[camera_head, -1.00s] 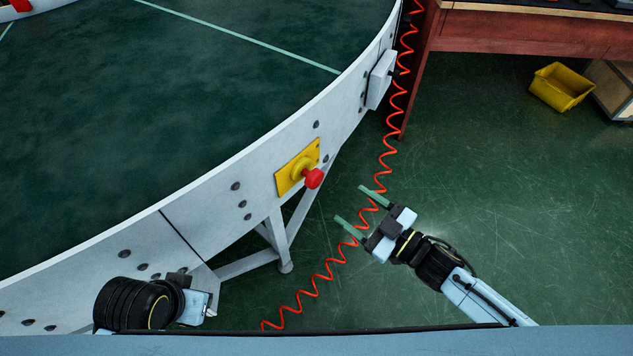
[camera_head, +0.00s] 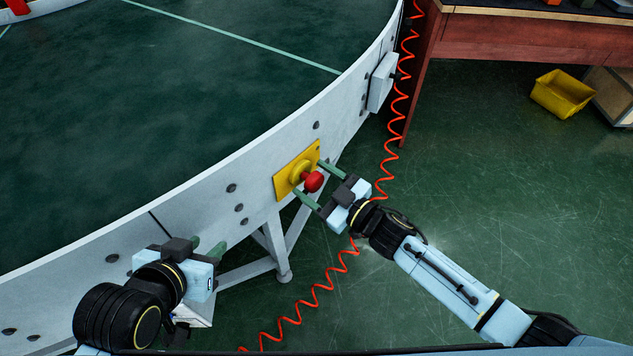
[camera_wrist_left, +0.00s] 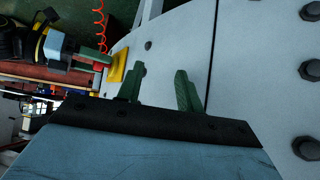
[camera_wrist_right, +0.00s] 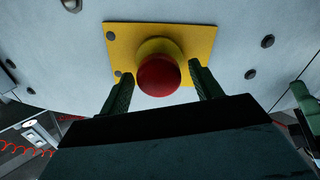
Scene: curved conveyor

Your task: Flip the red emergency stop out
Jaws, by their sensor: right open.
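The red emergency stop (camera_head: 313,182) is a red knob on a yellow base and yellow plate (camera_head: 284,184), fixed to the conveyor's pale side wall. In the right wrist view the red knob (camera_wrist_right: 158,76) sits between the two green fingers. My right gripper (camera_head: 311,182) is open, one finger on each side of the knob; I cannot tell whether they touch it. My left gripper (camera_head: 207,248) is near the conveyor wall, left of the stop. In the left wrist view its green fingers (camera_wrist_left: 160,88) stand apart with nothing between them.
The curved conveyor (camera_head: 200,180) fills the left, with bolts along its wall. A red coiled cable (camera_head: 388,150) hangs at the right of the wall. A red-brown bench (camera_head: 530,35) and yellow bin (camera_head: 563,92) stand at the back right.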

